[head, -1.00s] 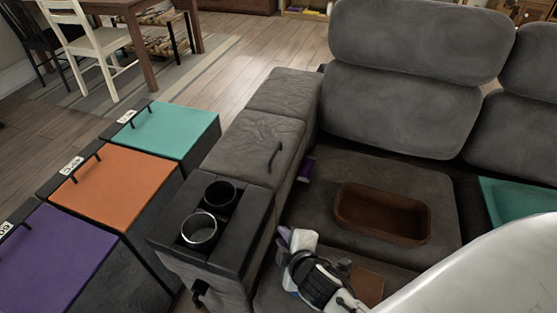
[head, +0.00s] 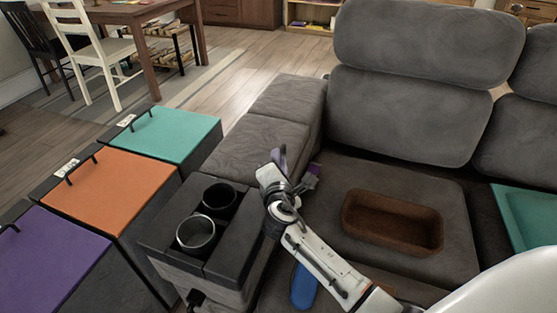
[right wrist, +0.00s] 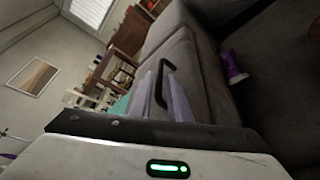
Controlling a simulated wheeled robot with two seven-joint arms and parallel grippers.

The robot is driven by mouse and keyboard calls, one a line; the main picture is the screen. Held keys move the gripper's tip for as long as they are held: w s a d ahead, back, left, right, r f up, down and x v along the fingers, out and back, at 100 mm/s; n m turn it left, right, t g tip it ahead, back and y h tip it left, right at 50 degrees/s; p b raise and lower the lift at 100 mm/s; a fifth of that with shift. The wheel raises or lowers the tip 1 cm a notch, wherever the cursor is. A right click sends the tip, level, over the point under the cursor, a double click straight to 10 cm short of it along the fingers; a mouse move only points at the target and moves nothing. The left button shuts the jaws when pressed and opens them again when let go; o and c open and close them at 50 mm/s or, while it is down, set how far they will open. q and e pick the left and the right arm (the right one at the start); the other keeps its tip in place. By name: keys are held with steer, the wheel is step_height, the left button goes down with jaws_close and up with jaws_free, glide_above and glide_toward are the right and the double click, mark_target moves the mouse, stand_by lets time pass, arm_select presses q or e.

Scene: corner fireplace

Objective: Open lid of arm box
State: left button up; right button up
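The arm box is the sofa's grey armrest; its lid (head: 255,148) lies flat and closed behind the black cup holder section. Its black handle (right wrist: 164,82) stands on the lid in the right wrist view; in the head view my gripper hides it. My right gripper (head: 277,158) is at the lid's near right part. In the right wrist view its pale purple fingers (right wrist: 166,98) are apart, with the handle showing between and just beyond them. Contact with the handle cannot be made out. My left gripper is not in view.
Two cups (head: 198,232) sit in the console (head: 240,245) just left of my arm. A brown tray (head: 392,222) and a purple object (right wrist: 233,66) are on the seat. A blue object (head: 303,286) lies below my arm. Coloured bins (head: 108,190) stand at left.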

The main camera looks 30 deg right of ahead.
steer(key=shift+x, duration=0.9)
jaws_close()
